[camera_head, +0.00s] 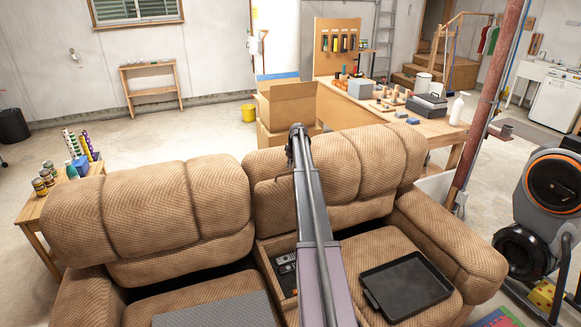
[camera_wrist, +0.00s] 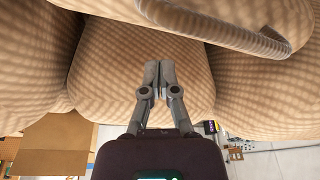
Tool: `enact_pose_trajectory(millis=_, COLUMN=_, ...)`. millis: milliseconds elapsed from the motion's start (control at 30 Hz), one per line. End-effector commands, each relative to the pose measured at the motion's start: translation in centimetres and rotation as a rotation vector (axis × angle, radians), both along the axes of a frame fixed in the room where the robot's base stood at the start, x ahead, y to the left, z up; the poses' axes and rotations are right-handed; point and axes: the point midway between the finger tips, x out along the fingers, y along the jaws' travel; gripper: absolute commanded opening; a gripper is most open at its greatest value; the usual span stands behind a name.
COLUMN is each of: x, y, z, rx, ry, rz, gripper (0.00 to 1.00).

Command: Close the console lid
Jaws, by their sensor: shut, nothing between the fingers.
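The console (camera_head: 262,254) sits between the two tan sofa seats. It is open, with dark remotes (camera_head: 287,262) inside. The console lid (camera_head: 273,205) looks raised upright against the backrests, in the same tan ribbed cloth. My arm crosses in front and hides its right part. In the wrist view my gripper (camera_wrist: 158,72) is shut and empty, its tips over a tan padded panel that is likely the lid (camera_wrist: 105,75). I cannot tell whether they touch it. In the head view the fingers are hidden by my arm.
The sofa backrests (camera_head: 180,205) stand on both sides. A black tray (camera_head: 408,286) lies on the right seat and a grey mat (camera_head: 215,312) on the left. Cardboard boxes (camera_head: 290,105) and a workbench (camera_head: 440,122) stand behind. A red post (camera_head: 488,95) rises at right.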

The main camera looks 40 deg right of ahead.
Motion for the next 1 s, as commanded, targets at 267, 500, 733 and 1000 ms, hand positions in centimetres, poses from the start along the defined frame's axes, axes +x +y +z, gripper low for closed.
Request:
enact_pose_trajectory(millis=267, x=-3.2, y=-0.1, z=0.2, rx=0.000, ry=0.000, rz=-0.001, gripper=0.00)
enact_pose_trajectory(millis=500, x=-4.0, y=-0.2, z=0.2, rx=0.000, ry=0.000, rz=0.000, gripper=0.00)
enact_pose_trajectory(millis=733, x=-3.9, y=-0.1, z=0.2, rx=0.000, ry=0.000, rz=0.001, gripper=0.00)
enact_pose_trajectory(millis=1000, x=-4.1, y=0.2, z=0.1, rx=-0.002, ry=-0.006, rz=0.003, gripper=0.00)
